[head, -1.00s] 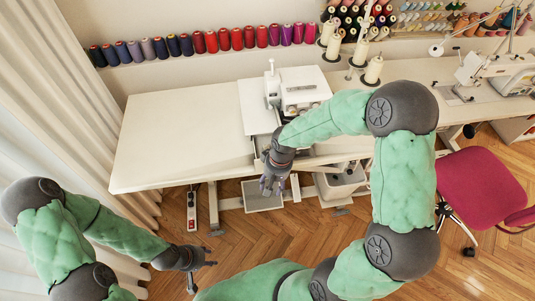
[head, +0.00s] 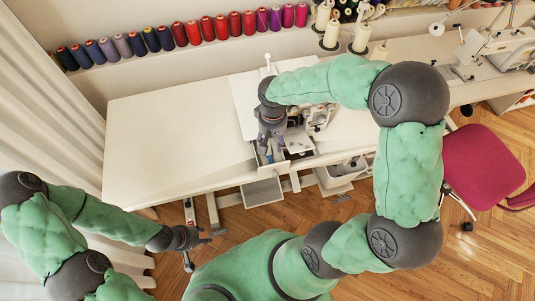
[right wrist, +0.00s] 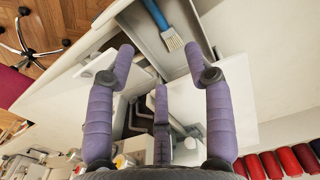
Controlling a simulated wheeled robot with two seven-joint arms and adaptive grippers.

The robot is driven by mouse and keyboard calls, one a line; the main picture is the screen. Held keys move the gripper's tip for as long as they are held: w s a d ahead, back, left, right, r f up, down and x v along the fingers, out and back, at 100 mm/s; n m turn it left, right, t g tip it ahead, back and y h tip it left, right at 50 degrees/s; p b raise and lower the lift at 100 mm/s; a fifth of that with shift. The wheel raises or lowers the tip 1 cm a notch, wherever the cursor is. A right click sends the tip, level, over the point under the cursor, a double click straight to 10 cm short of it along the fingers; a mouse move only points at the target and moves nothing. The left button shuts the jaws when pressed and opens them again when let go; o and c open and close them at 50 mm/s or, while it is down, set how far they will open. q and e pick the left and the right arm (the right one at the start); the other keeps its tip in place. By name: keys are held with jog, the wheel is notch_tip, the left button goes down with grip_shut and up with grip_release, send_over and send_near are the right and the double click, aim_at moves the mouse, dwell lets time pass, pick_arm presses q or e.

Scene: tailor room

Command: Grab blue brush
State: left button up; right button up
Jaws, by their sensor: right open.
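The blue brush (right wrist: 157,16) shows in the right wrist view, lying in a narrow grey open tray (right wrist: 187,58) near the table edge. Its pale bristles point toward my right gripper, and the top of the picture cuts off its handle. My right gripper (right wrist: 160,66) is open and empty, its purple fingers spread, with the bristles just beyond the fingertips. In the head view my right gripper (head: 269,145) is above the front edge of the white table, and I cannot make out the brush there. My left gripper (head: 196,247) is low at the left, empty, fingers apart.
The white table (head: 175,135) is bare on its left part. A sewing machine (head: 318,115) stands close beside my right gripper. Thread spools (head: 221,28) line the back shelf.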

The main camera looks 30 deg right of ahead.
jog(key=b, duration=0.1)
send_over(272, 158)
notch_tip(272, 158, down, 5)
jog(key=shift+w+f, duration=0.1)
jog(key=shift+w, duration=0.05)
notch_tip(272, 158, down, 5)
jog(key=shift+r+b, duration=0.1)
jog(key=shift+b, duration=1)
jog(key=c, duration=0.9)
